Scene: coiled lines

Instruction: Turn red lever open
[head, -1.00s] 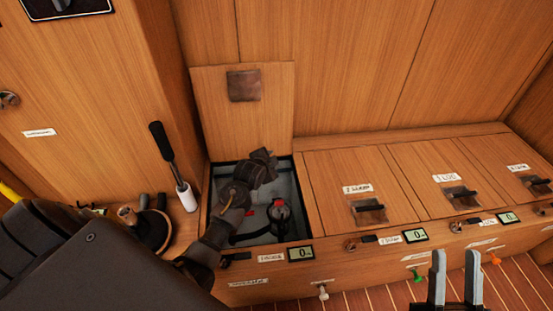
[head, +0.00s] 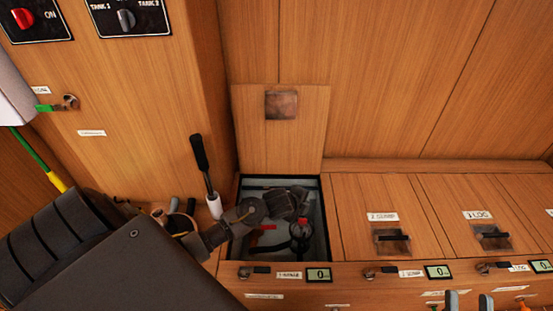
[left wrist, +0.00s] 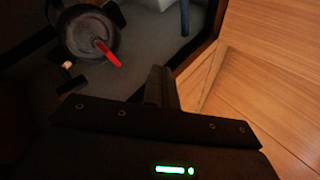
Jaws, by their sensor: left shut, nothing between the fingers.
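An open compartment (head: 236,253) in the bench holds a dark round fitting (head: 301,231) with a red part on it. A second red piece (head: 263,228) shows left of it, partly behind my arm. In the left wrist view a red lever (left wrist: 107,53) sticks out of a round dark fitting (left wrist: 88,33) at the upper left. My left gripper (left wrist: 160,86) is shut and empty, apart from the lever in that view. In the head view its wrist reaches into the compartment; its fingertips are hard to make out. My right gripper (head: 468,301) is open and empty at the bottom edge.
The compartment's lid (head: 282,145) stands raised behind it. Closed hatches with latches (head: 390,237) line the bench to the right. A black-handled tool (head: 201,155) stands close left of the opening. Small displays (head: 319,274) sit along the front edge.

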